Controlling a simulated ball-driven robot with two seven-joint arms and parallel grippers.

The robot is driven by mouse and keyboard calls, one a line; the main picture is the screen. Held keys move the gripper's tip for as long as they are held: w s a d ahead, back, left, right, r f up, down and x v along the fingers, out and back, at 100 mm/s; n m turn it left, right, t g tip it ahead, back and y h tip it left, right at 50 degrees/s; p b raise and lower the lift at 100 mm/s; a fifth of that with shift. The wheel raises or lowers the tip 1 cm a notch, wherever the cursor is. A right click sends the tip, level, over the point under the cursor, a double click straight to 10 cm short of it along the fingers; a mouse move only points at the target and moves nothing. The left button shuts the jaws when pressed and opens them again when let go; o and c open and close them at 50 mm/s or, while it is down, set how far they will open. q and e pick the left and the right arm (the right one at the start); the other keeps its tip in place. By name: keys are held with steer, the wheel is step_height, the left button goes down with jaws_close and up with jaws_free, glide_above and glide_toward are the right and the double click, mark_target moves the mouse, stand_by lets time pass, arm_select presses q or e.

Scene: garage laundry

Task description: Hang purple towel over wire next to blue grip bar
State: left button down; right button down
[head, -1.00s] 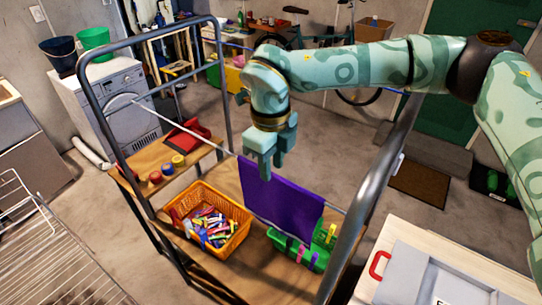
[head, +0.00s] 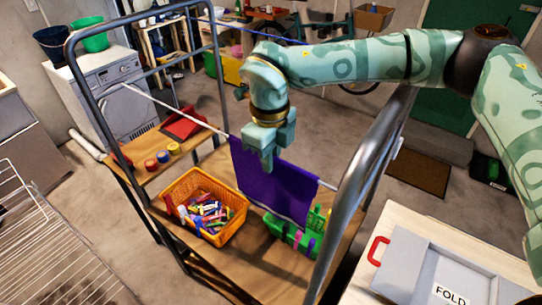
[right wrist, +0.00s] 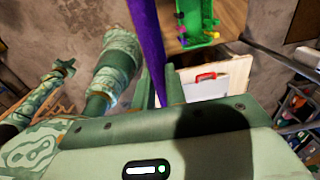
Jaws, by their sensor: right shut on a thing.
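The purple towel (head: 272,188) hangs as a flat panel inside the metal-framed cart. Its top edge lines up with the thin white wire (head: 175,110) that crosses the cart; the wire shows on both sides of the towel. My right gripper (head: 268,160) points down at the towel's top edge and is shut on it. In the right wrist view the towel (right wrist: 153,45) is a narrow purple strip running down between the fingers. I cannot make out a blue grip bar for certain; a thin blue line (head: 290,42) runs behind my right arm. My left gripper is not in the head view.
An orange basket (head: 172,212) of clothespins and a green basket (head: 283,234) stand on the cart's lower shelf. The cart's grey tube frame (head: 365,170) rises right of the towel. A pale table (head: 362,284) with a "FOLD" board is at front right.

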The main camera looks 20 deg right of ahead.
steer(key=shift+r+p, duration=2.9)
steer(key=shift+r, duration=1.65)
steer(key=shift+f, duration=0.1)
